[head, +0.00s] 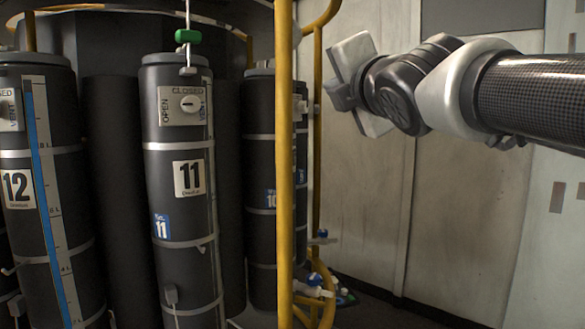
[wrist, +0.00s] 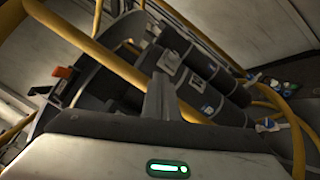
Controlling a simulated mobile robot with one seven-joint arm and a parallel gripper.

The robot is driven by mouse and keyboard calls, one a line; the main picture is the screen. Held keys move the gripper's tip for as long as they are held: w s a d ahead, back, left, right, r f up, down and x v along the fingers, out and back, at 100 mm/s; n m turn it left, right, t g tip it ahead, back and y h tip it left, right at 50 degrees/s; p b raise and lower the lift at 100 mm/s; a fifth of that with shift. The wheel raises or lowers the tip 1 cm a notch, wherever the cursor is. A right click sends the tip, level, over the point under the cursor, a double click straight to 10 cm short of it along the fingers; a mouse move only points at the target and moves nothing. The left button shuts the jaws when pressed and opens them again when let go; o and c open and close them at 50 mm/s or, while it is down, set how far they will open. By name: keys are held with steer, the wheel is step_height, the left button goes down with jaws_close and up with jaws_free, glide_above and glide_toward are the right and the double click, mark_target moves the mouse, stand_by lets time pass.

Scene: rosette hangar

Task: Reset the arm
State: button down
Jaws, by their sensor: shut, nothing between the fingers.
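My arm reaches in from the right edge of the head view, held up in the air. My gripper (head: 337,92) is at its left end, to the right of the yellow upright bar and apart from the bottles. In the wrist view my gripper (wrist: 158,92) shows its fingers together, with nothing between them. The fingers point toward the rosette frame, with dark bottles beyond. The gripper body with a lit green indicator fills the bottom of that view.
Dark bottles numbered 12 (head: 75,180) and 11 (head: 181,220) stand at left. Bottle 10 (head: 262,225) is partly behind the yellow bar (head: 285,200). A green piece (head: 187,36) hangs above bottle 11. A pale wall (head: 455,210) stands behind the arm.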

steer(key=s+d+f+m+g+h+p, duration=0.1)
steer(key=s+d+f+m+g+h, duration=0.15)
steer(key=f+m, duration=0.3)
steer(key=s+d+f+m+g+h+p, duration=0.1)
steer(key=s+d+f+m+g, duration=0.1)
steer(key=d+f+m, duration=0.3)
steer(key=s+f+m+g+p, duration=0.4)
steer(key=s+f+m+g, duration=0.4)
steer(key=s+f+m, duration=0.7)
steer(key=s+f, duration=0.4)
steer(key=f, duration=0.4)
steer(key=shift+a, duration=0.4)
steer(key=shift+r+g, duration=0.1)
steer(key=shift+g, duration=0.15)
